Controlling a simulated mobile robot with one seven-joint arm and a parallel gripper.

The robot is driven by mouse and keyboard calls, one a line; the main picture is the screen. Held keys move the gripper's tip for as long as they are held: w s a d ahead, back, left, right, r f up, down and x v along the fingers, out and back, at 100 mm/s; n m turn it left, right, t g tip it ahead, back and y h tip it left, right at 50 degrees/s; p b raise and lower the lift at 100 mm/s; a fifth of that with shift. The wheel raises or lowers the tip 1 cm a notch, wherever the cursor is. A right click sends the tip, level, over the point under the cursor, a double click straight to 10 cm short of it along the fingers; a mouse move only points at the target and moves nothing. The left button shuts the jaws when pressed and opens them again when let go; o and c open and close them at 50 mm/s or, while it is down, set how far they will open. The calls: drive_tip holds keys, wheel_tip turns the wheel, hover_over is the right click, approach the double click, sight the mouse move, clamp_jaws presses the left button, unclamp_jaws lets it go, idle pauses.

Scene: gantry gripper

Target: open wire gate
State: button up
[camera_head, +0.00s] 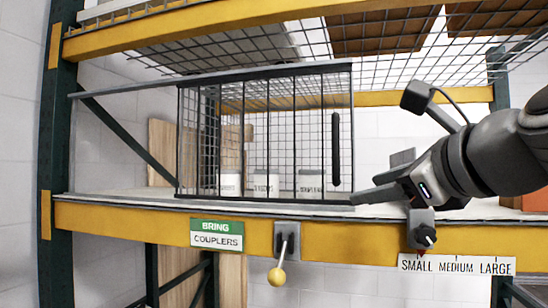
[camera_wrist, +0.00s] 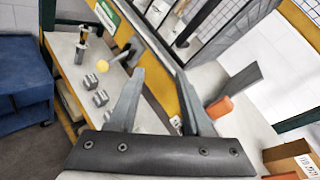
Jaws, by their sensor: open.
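The wire gate (camera_head: 297,135) is a dark-framed panel of upright bars across the front of a mesh cage on the shelf. It spans the cage front and looks shut. Its upright black handle (camera_head: 335,148) is near the right end. My gripper (camera_head: 357,197) is at the shelf's front edge, low and right of the handle, apart from it. In the wrist view my gripper (camera_wrist: 161,72) shows two spread fingers with nothing held between them.
White labelled containers (camera_head: 266,184) stand behind the bars. A yellow-balled lever (camera_head: 277,275) and a black dial (camera_head: 425,237) stick out from the yellow shelf beam (camera_head: 345,236). A rail (camera_head: 125,90) extends left of the cage. The wrist view shows metal parts on a bench (camera_wrist: 75,75).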

sight(333, 137)
wheel_tip(333, 137, up, 9)
drive_tip(key=d+m+t, duration=0.2)
drive_tip(key=m+t, duration=0.1)
drive_tip(key=m, duration=0.3)
drive_tip(key=x, duration=0.6)
drive_tip(key=p+x, duration=0.1)
drive_tip(key=x, duration=0.5)
drive_tip(key=f+x, duration=0.1)
drive_tip(key=x, duration=0.5)
drive_tip(key=shift+a, duration=0.2)
clamp_jaws()
